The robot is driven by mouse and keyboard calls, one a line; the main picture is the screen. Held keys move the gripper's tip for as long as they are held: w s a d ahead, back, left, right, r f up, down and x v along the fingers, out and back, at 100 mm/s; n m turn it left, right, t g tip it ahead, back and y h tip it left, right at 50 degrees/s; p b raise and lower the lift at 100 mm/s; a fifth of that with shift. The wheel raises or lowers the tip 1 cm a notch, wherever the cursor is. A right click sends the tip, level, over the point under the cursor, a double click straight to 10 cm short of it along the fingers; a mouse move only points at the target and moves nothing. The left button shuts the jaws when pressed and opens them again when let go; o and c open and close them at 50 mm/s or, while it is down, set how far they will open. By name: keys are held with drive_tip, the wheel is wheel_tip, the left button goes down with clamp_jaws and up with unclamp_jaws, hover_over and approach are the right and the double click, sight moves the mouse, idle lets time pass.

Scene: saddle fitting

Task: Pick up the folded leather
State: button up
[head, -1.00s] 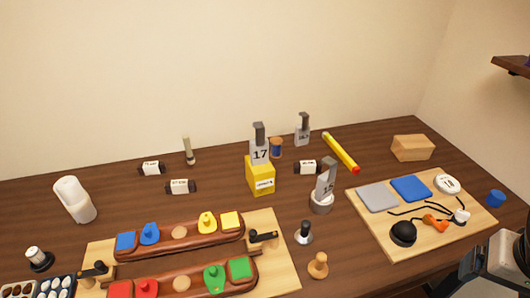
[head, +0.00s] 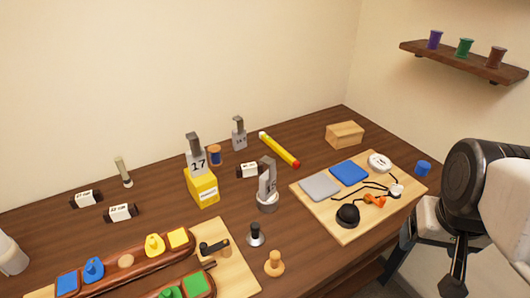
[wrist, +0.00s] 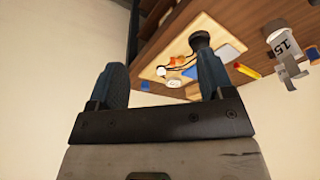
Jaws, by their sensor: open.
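Two flat, folded-looking square pieces lie side by side on a light wooden board (head: 345,232) at the right of the table in the head view. One is grey (head: 320,186) and one is blue (head: 349,173); I cannot tell which is the leather. In the wrist view the grey piece (wrist: 229,53) and the blue piece (wrist: 190,73) show beyond the fingers, the blue one partly hidden. My gripper (wrist: 162,80) is open and empty, off the table's right side and apart from the board.
The board also bears a black ball-shaped item (head: 347,215), an orange item (head: 374,200), dark cords and a white disc (head: 380,161). A blue cup (head: 423,168) stands beside it. A wooden block (head: 345,135) is behind. A shelf with spools (head: 464,62) hangs at upper right.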

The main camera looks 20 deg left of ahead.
drive_tip(key=shift+c, duration=1)
drive_tip(key=w+a+r+m, duration=0.1)
drive_tip(key=w+a+m, duration=0.1)
drive_tip(key=w+a, duration=0.35)
drive_tip(key=w+a+m, duration=0.1)
drive_tip(key=w+a, duration=0.1)
drive_tip(key=w, duration=0.7)
drive_tip(key=m+g, duration=0.3)
drive_tip(key=m, duration=0.5)
hover_over(249, 165)
drive_tip(key=f, duration=1.7)
drive_tip(key=shift+d, duration=0.3)
drive_tip(key=shift+a+f, duration=0.25)
